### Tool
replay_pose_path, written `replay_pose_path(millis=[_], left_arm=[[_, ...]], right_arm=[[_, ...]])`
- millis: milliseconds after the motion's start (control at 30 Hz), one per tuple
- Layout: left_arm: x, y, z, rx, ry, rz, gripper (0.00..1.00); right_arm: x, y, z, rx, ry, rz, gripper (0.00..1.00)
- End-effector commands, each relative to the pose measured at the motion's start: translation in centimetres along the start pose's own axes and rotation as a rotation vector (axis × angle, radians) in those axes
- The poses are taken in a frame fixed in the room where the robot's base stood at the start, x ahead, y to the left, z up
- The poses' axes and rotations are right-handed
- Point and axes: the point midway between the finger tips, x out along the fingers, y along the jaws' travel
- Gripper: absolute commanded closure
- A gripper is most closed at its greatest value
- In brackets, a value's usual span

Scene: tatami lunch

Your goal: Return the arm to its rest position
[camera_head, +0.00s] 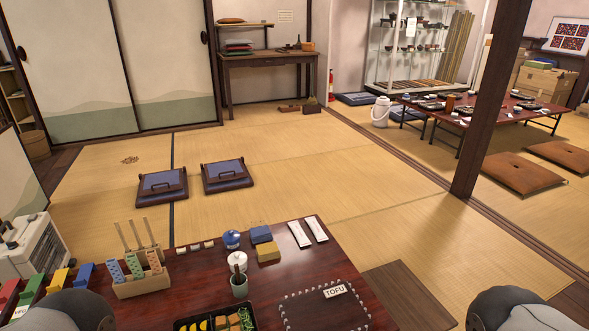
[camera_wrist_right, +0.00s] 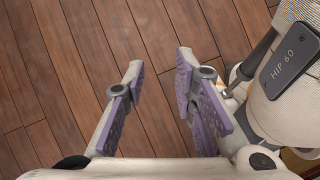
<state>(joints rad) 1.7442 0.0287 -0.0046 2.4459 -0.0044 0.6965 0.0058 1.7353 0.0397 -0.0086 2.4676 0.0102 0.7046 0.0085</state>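My right gripper (camera_wrist_right: 161,60) shows in the right wrist view. Its two fingers with purple pads stand apart, with nothing between them. It hangs over a brown plank floor (camera_wrist_right: 90,70), beside a part of my own body marked HIP 60. In the head view only grey rounded parts of my arms show, at the bottom left and bottom right corners. My left gripper is in neither view.
A dark red low table (camera_head: 205,267) is in front, with a bento box (camera_head: 252,325), a blue-lidded jar (camera_head: 232,239) and a TOFU label (camera_head: 335,291). A dark post (camera_head: 487,110) stands at right. Tatami beyond is mostly clear.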

Motion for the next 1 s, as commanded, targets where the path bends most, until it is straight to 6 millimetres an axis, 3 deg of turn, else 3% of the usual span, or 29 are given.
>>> replay_pose_path(millis=[33, 267, 300, 533, 733, 833, 1000], left_arm=[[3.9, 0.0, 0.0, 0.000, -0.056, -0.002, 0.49], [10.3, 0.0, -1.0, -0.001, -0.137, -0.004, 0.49], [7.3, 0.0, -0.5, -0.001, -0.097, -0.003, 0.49], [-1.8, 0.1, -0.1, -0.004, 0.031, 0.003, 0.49], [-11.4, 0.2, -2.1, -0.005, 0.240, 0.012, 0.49], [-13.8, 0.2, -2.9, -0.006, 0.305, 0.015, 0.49], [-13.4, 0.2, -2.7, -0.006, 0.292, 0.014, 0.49]], right_arm=[[3.9, -0.4, -1.2, -0.012, -0.031, -0.007, 0.74], [10.5, -0.6, -2.2, -0.022, -0.117, -0.003, 0.74], [7.4, -0.5, -1.6, -0.022, -0.077, -0.006, 0.74], [-1.6, -0.5, -1.2, -0.020, 0.054, -0.014, 0.74], [-11.2, -0.6, -3.0, -0.018, 0.261, -0.026, 0.74], [-13.6, -0.6, -3.7, -0.017, 0.326, -0.030, 0.74], [-13.2, -0.6, -3.6, -0.017, 0.314, -0.030, 0.74]])
